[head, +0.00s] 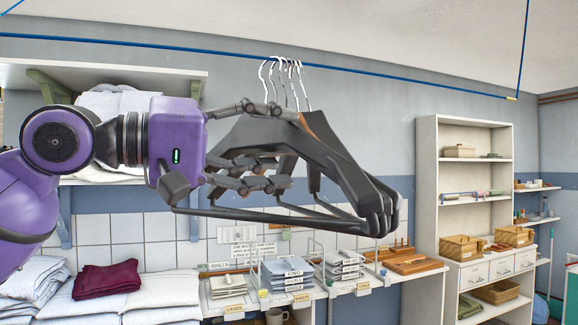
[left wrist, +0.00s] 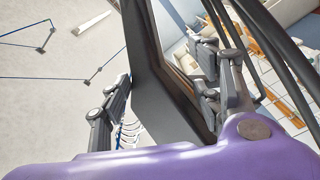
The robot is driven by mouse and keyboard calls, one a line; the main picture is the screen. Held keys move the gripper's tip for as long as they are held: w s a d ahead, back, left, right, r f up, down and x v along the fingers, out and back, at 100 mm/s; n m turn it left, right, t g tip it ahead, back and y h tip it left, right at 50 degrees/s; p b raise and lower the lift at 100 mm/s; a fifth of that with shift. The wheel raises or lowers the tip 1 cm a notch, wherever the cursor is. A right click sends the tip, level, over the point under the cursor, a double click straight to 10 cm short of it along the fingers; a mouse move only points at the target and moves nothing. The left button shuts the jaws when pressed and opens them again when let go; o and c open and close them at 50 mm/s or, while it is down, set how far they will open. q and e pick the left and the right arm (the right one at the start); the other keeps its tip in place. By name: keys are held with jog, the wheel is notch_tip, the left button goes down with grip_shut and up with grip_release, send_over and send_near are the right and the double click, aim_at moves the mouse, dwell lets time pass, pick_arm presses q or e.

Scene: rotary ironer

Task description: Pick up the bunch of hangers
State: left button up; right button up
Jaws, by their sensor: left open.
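The bunch of hangers (head: 345,172) is several dark grey hangers with pale metal hooks. They hang close together from a blue line (head: 200,47) in the head view, shoulders sloping down to the right. My left gripper (head: 279,146) is at the left part of the bunch, below the hooks. Its fingers are apart, one higher and one lower, with hanger arms between or behind them. In the left wrist view a dark hanger (left wrist: 158,75) passes between the two open fingers of the left gripper (left wrist: 170,85). I cannot tell whether the fingers touch it. My right gripper is not in view.
Behind are a wall shelf (head: 130,73) with folded white cloth and a counter with stacked linens, a dark red cloth (head: 107,280) and grey folded stacks (head: 343,264). A beige shelf unit (head: 428,185) stands at right. The air right of the hangers is clear.

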pick_arm(q)
jog(key=x, duration=0.4)
jog(key=shift+w+d+f+p, duration=0.15)
jog(key=shift+d+f+p, duration=0.05)
jog(key=shift+p, duration=0.1)
jog(key=shift+a, duration=0.1)
jog(key=shift+c, duration=0.6)
grip_shut()
